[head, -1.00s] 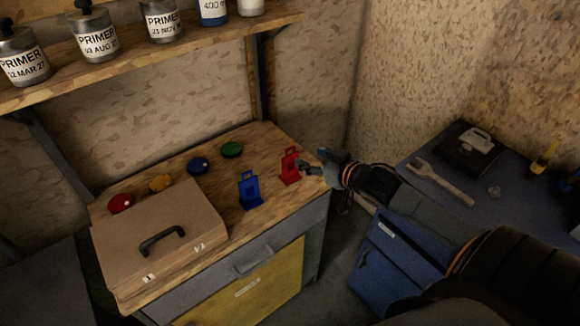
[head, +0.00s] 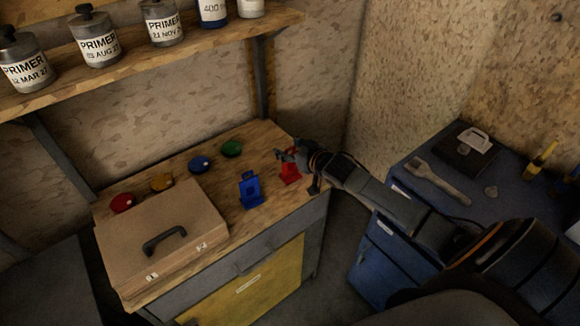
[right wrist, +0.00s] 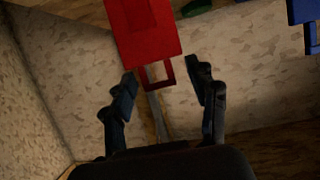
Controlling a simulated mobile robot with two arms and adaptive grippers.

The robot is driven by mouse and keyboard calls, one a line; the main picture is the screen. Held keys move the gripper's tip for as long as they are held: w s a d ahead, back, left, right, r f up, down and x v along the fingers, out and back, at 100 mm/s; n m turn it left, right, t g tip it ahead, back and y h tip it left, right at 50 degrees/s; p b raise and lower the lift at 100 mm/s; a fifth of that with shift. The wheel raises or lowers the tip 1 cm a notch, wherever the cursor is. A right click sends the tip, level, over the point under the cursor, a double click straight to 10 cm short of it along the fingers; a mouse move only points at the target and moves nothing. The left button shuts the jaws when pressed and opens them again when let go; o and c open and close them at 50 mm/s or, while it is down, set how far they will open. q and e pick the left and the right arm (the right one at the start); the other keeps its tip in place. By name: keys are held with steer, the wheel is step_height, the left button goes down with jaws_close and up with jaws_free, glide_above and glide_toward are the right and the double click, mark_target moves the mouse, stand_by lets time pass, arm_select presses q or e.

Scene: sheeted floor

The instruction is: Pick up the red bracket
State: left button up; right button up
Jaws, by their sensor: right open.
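The red bracket (head: 290,173) stands on the wooden top of the cabinet near its right end. My right gripper (head: 283,156) is over the bracket's upper part and hides it in the head view. In the right wrist view the red bracket (right wrist: 145,38) lies ahead of the open fingers, with its looped end (right wrist: 157,76) between the fingertips. The right gripper (right wrist: 165,80) is open, and a gap shows on both sides of the loop. My left gripper is not in view.
A blue bracket (head: 250,189) stands just left of the red one. A brown case (head: 160,235) with a dark handle fills the front left. Green (head: 231,148), blue (head: 200,164), yellow (head: 161,182) and red (head: 122,203) round pieces line the back. A shelf (head: 150,60) hangs above.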

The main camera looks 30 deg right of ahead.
steer(key=shift+s, duration=0.1)
jaws_close()
steer(key=shift+r, duration=0.1)
